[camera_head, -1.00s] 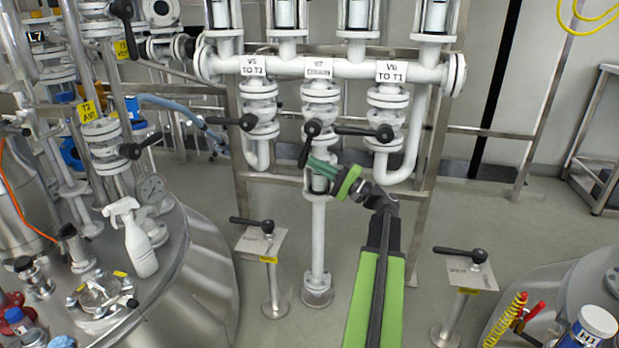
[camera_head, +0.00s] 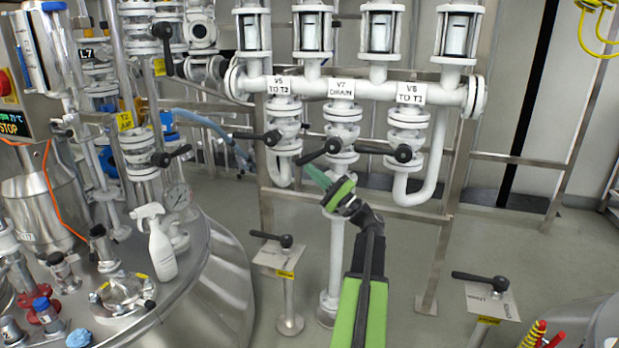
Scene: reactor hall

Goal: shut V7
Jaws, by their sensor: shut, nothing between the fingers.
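The V7 label (camera_head: 341,88) reads "V7 DRAIN" and sits on the white manifold above the middle valve (camera_head: 342,130). The V7 black lever (camera_head: 316,154) runs from its hub to the left and slightly down in the picture. My gripper (camera_head: 307,167), with green fingers, is shut and empty. Its fingertips are just below the lever's free end; I cannot tell whether they touch it. My wrist and arm cover part of the drain pipe below the valve.
The V5 lever (camera_head: 258,136) is close on the left and the V6 lever (camera_head: 385,151) close on the right; both point left. A spray bottle (camera_head: 158,243) stands on the tank at left. Lever stands (camera_head: 277,258) and (camera_head: 492,297) flank my arm.

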